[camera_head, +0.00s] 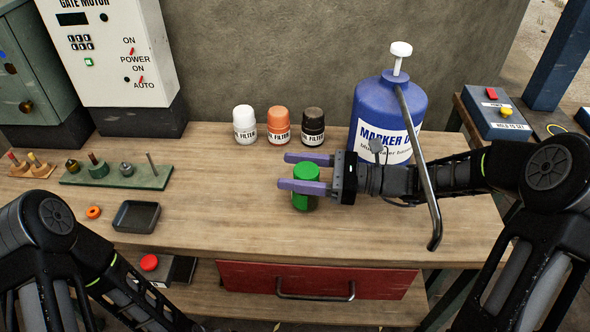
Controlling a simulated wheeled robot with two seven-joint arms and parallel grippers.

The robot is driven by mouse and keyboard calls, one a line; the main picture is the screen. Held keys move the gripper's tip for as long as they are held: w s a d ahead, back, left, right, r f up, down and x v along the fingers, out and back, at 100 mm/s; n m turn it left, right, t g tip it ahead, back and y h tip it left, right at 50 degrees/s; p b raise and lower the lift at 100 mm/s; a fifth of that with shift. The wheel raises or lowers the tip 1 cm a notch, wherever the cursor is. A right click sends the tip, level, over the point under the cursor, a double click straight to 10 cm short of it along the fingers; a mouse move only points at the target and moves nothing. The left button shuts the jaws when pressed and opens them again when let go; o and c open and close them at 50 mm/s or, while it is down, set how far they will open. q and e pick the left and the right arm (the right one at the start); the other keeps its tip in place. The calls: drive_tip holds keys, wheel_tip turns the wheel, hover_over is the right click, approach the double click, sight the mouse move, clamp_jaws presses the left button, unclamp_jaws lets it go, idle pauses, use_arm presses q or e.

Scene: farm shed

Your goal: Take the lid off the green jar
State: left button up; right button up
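The green jar (306,200) stands upright on the wooden workbench (225,215), right of the middle of the view. Its top is the same green, and I cannot make out a separate lid edge. My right gripper (306,172) reaches in from the right with its two purple fingers apart, pointing left. The near finger crosses in front of the jar's upper part and the far finger is behind it. I cannot tell whether either finger touches the jar. My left arm (90,255) is at the lower left, and its gripper is out of view below.
A blue marker dye bottle (375,105) with a pump and bent metal tube stands just behind my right gripper. White (244,125), orange (279,126) and black (313,126) filter bottles stand behind. A black tray (136,217) lies left. The bench middle is clear.

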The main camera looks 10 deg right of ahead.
drive_tip(key=shift+o, duration=0.7)
drive_tip(key=shift+r, duration=0.2)
drive_tip(key=v, duration=0.9)
drive_tip(key=shift+s+d, duration=0.15)
drive_tip(key=shift+d, duration=0.25)
drive_tip(key=shift+p+v, duration=0.6)
drive_tip(key=shift+v, duration=0.45)
